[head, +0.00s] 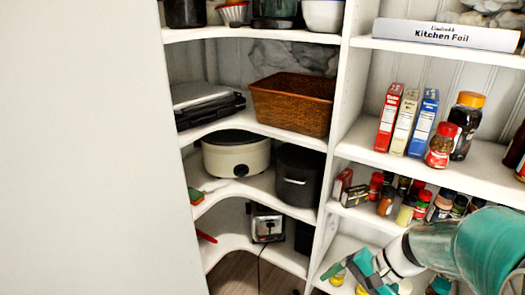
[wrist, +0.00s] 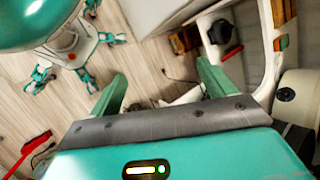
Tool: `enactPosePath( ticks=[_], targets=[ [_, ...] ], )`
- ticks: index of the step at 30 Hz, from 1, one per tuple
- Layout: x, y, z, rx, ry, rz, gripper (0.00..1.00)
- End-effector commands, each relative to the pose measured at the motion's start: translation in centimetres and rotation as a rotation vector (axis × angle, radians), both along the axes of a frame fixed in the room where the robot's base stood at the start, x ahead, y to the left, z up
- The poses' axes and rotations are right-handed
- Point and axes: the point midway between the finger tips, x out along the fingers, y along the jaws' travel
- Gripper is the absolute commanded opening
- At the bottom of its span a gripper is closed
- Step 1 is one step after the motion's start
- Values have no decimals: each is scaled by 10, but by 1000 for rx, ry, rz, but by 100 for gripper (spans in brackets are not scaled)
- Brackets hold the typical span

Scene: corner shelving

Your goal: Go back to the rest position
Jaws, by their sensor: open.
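My gripper (head: 346,272) shows at the bottom right of the head view, in front of the lower part of the right-hand shelving. In the wrist view, its two teal fingers (wrist: 160,82) stand wide apart with nothing between them. The gripper is open and empty. The arm reaches in from the right edge of the head view and hides part of the lower right shelves.
Corner shelving holds a wicker basket (head: 292,103), a slow cooker (head: 236,155), a black bin (head: 298,176) and a toaster (head: 266,222). Boxes and jars, including a blue box (head: 423,122), stand on the right shelves. A blank white surface (head: 85,150) fills the left.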

Motion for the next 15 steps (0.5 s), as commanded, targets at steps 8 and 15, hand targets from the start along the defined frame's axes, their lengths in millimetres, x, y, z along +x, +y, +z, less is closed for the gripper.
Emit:
enactPosePath(
  ticks=[8, 15],
  targets=[
    [-29, 21, 53, -340, -189, 247, 82],
    [-50, 28, 99, -603, -410, 402, 82]
  ],
)
